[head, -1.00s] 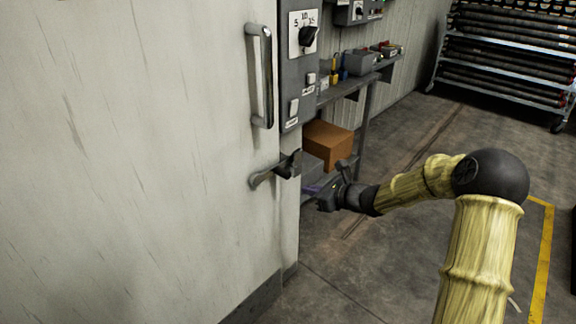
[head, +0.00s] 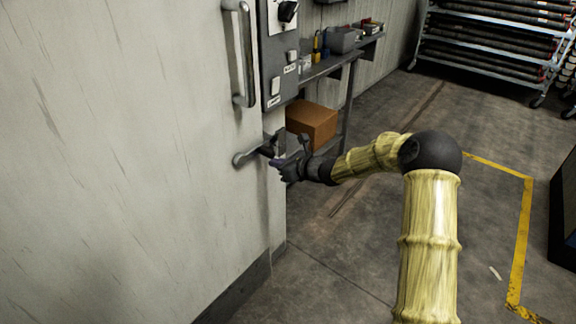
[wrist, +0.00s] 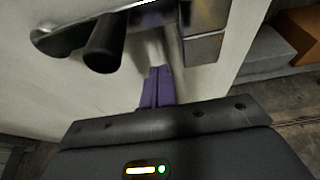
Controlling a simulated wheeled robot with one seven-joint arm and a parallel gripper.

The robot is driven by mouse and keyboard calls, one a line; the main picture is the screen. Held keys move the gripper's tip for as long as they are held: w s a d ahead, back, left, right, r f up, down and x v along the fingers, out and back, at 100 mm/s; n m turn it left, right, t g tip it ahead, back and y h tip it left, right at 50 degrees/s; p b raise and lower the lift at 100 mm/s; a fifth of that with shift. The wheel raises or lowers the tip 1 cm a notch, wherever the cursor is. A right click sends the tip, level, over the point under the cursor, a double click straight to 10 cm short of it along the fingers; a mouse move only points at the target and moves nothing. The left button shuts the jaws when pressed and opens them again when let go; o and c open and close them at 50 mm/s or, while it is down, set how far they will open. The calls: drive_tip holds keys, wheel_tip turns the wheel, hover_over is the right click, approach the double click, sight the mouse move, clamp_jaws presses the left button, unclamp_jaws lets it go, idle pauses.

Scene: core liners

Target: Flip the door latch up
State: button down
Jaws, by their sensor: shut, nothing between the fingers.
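The door latch (head: 246,157) is a grey metal lever on the pale door, below the long vertical handle, lying roughly level with its rounded end to the left. In the wrist view the latch (wrist: 62,38) crosses the top, with a dark round peg (wrist: 104,45) standing out from it. My gripper (head: 274,162) is at the right end of the latch, by the door's edge. Its purple fingers (wrist: 156,88) are shut together with nothing between them, and their tips sit just below the latch. Whether they touch it I cannot tell.
A vertical metal handle (head: 240,55) is above the latch. A grey switch box (head: 278,60) is on the wall beside it. A cardboard box (head: 312,124) stands under the shelf (head: 325,66) behind my gripper.

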sight(273, 152)
drive_tip(key=shift+w+a+r, duration=0.15)
drive_tip(key=shift+w+a, duration=0.6)
drive_tip(key=shift+a, duration=0.15)
drive_tip(key=shift+s+r+p, duration=0.1)
drive_tip(key=shift+r+p, duration=0.3)
drive_tip(key=shift+r, duration=1.05)
drive_tip(key=shift+d+b, duration=0.15)
drive_tip(key=shift+b, duration=0.15)
